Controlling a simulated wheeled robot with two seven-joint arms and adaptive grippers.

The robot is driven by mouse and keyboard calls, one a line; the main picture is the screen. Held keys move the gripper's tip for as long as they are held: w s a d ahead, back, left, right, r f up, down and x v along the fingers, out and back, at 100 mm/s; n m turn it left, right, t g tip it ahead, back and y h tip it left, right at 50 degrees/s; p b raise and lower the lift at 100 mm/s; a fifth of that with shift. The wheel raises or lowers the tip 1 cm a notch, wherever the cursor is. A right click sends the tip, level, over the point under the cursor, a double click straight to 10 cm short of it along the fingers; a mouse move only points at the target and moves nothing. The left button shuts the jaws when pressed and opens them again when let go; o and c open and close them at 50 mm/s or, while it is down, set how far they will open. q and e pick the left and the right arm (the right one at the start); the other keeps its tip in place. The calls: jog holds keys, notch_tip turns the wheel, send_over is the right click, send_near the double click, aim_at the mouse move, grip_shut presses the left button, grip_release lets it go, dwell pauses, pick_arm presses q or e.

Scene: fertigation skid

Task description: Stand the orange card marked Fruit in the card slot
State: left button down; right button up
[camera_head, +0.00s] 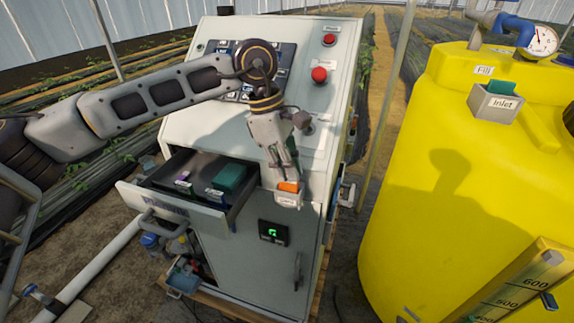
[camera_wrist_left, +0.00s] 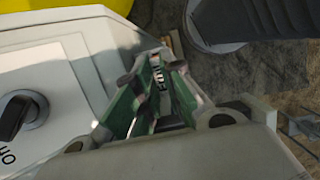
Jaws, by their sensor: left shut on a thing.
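The orange card (camera_head: 288,187) shows between the fingertips of my left gripper (camera_head: 284,178) in the head view, which is shut on it. The card is at the small pale card slot (camera_head: 288,201) on the cabinet's front; its lower part seems hidden by the slot's front wall. I cannot tell how deep it sits. In the left wrist view, my left gripper's fingers (camera_wrist_left: 154,92) with green inner sides close in around a small lettered surface, too small to read and shown without clear orange. My right gripper is out of view.
An open drawer (camera_head: 164,203) juts out left of the slot, with a purple piece (camera_head: 183,177) and a teal block (camera_head: 231,177) inside. The white cabinet (camera_head: 306,104) carries red buttons. A yellow tank (camera_head: 448,190) with a grey Inlet holder (camera_head: 493,106) stands right.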

pick_arm(q)
jog(key=shift+f+b, duration=0.4)
jog(key=shift+f, duration=0.3)
jog(key=shift+f+b, duration=0.2)
jog(key=shift+b, duration=0.1)
jog(key=shift+f, duration=0.1)
jog(key=shift+f, duration=0.15)
jog(key=c, duration=1.5)
grip_release()
jog(key=shift+o, duration=0.2)
